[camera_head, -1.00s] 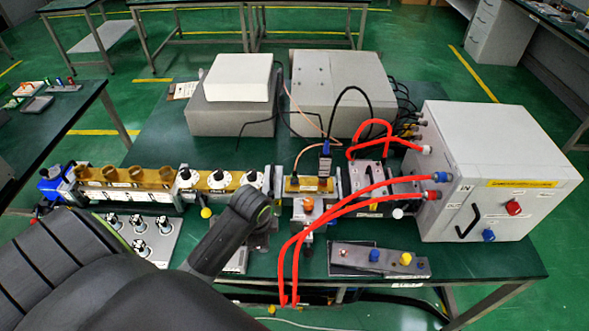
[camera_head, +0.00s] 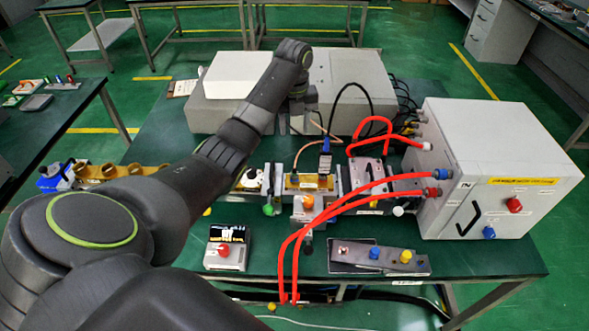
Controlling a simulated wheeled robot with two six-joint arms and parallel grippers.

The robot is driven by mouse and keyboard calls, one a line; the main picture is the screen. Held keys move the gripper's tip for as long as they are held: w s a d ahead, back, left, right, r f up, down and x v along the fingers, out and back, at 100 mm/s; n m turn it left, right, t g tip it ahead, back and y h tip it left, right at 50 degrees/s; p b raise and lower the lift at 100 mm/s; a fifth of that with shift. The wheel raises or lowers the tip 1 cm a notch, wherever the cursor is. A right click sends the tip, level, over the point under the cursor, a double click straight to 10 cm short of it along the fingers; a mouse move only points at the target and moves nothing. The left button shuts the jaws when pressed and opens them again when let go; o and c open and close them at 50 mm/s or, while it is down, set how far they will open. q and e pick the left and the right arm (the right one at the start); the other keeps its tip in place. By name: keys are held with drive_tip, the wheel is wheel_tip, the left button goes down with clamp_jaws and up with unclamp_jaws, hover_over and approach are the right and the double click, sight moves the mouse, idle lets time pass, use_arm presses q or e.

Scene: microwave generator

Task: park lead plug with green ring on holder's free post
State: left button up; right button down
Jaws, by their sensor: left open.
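My left arm reaches across from the lower left. Its gripper (camera_head: 297,121) is open with the fingers pointing down, in front of the grey boxes at the back, and I see nothing between them. A black lead loops down to a blue plug (camera_head: 325,147) just right of and below it. A thin copper-coloured lead (camera_head: 303,149) runs down to the waveguide bench. I cannot make out a green ring on any lead plug. A grey metal plate (camera_head: 420,266) at the front carries a blue and a yellow cap; whether it is the holder I cannot tell. My right gripper is not in view.
Thick red hoses (camera_head: 345,210) arch from the large white cabinet (camera_head: 490,165) over the bench. A green knob (camera_head: 268,210) sits on the waveguide line. A small meter box (camera_head: 226,250) stands in front. My arm hides the line's middle left.

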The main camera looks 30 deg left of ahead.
use_arm(q)
drive_tip(key=b, duration=0.8)
hover_over(295, 168)
wheel_tip(295, 168, down, 9)
wheel_tip(295, 168, down, 8)
drive_tip(key=shift+f, duration=0.1)
